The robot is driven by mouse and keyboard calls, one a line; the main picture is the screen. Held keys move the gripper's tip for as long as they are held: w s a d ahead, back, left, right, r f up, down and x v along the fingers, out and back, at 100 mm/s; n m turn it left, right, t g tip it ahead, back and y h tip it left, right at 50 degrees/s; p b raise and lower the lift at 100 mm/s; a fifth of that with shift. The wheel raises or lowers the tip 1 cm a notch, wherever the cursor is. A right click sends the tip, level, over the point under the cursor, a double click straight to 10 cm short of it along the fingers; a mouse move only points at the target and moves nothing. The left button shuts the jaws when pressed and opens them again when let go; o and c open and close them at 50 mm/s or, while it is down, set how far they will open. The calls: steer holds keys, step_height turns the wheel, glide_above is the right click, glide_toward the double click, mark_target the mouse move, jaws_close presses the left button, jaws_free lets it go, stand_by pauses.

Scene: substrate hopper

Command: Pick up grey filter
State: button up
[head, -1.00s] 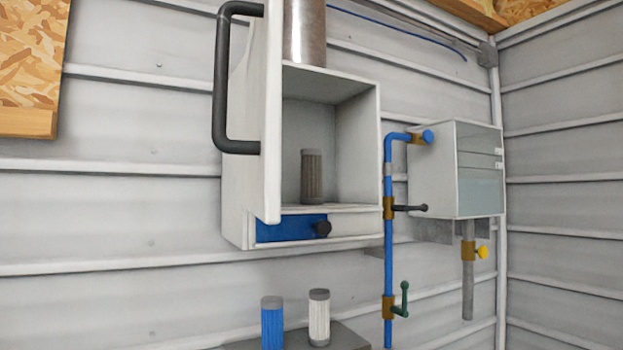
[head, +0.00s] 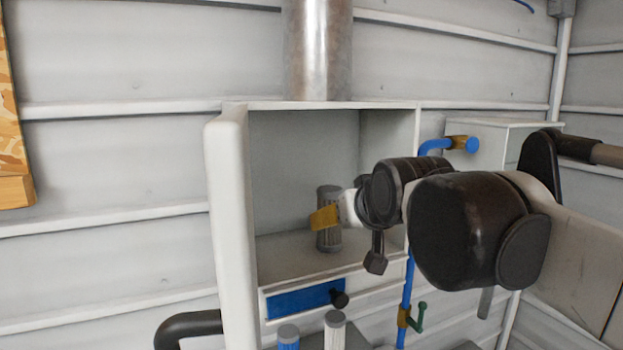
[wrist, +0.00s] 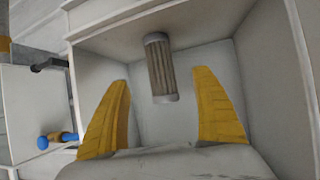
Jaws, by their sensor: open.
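The grey filter (head: 328,236) is a ribbed cylinder standing upright on the floor of the open white cabinet (head: 238,107). My gripper (head: 325,218) is at the cabinet's opening, with a yellow finger in front of the filter in the head view. In the wrist view the filter (wrist: 160,68) lies ahead, centred between and beyond the two yellow fingers of my gripper (wrist: 160,115). The fingers are wide apart with nothing between them. Whether a finger touches the filter cannot be told from the head view, but the wrist view shows a gap.
The open cabinet door (head: 228,230) stands at the left of the opening. A blue drawer front (head: 300,299) with a black knob is below. A blue filter (head: 288,338) and a white filter (head: 335,330) stand lower down. Blue pipe (head: 407,290) runs at the right.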

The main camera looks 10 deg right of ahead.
step_height(320, 180, up, 2)
glide_above(328, 241)
steer(key=s, duration=0.2)
step_height(328, 241, down, 2)
steer(key=x, duration=0.2)
steer(key=p+x, duration=0.1)
steer(key=x, duration=0.1)
steer(key=d+p+x, duration=0.1)
steer(key=x, duration=0.1)
steer(key=shift+s+r, duration=0.1)
steer(key=shift+s, duration=0.2)
steer(key=c, duration=1.4)
